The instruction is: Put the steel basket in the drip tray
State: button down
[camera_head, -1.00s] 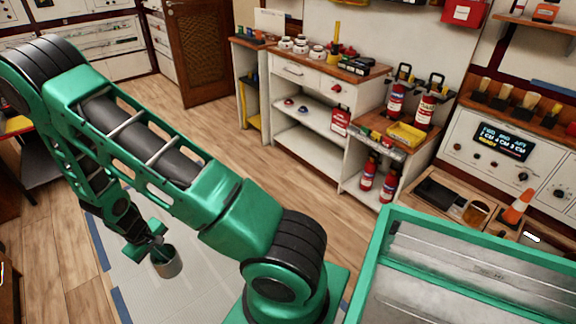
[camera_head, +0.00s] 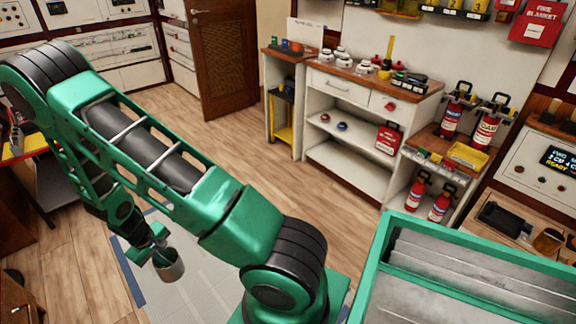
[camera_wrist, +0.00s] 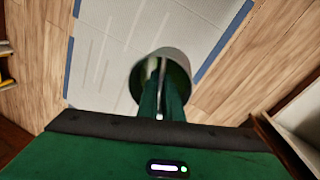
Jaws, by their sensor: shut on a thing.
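The steel basket (camera_head: 171,272), a small grey round cup-like vessel, hangs from my gripper (camera_head: 157,256) at the lower left of the head view, above the pale floor mat. In the wrist view my gripper's green fingers (camera_wrist: 162,100) reach into the basket's open top and are shut on it; the basket's wall (camera_wrist: 137,82) shows around them. The exact contact is hidden. I cannot identify the drip tray for certain; a dark shallow tray (camera_head: 505,222) sits on the wooden counter at the right, well away from the basket.
A white shelf cabinet (camera_head: 345,160) with a wooden top carries pots. Red fire extinguishers (camera_head: 453,118) and a yellow tray (camera_head: 467,155) occupy the bench beside it. A brown door (camera_head: 225,60) stands open behind. The wooden floor (camera_head: 290,190) between is clear.

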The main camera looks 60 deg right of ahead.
aim_at(503, 223)
jog(key=z, duration=0.05)
jog(key=i, duration=0.85)
jog(key=z, duration=3.75)
jog(key=i, duration=1.05)
jog(key=u, duration=0.2)
jog(key=k, duration=0.25)
jog(key=z, duration=0.1)
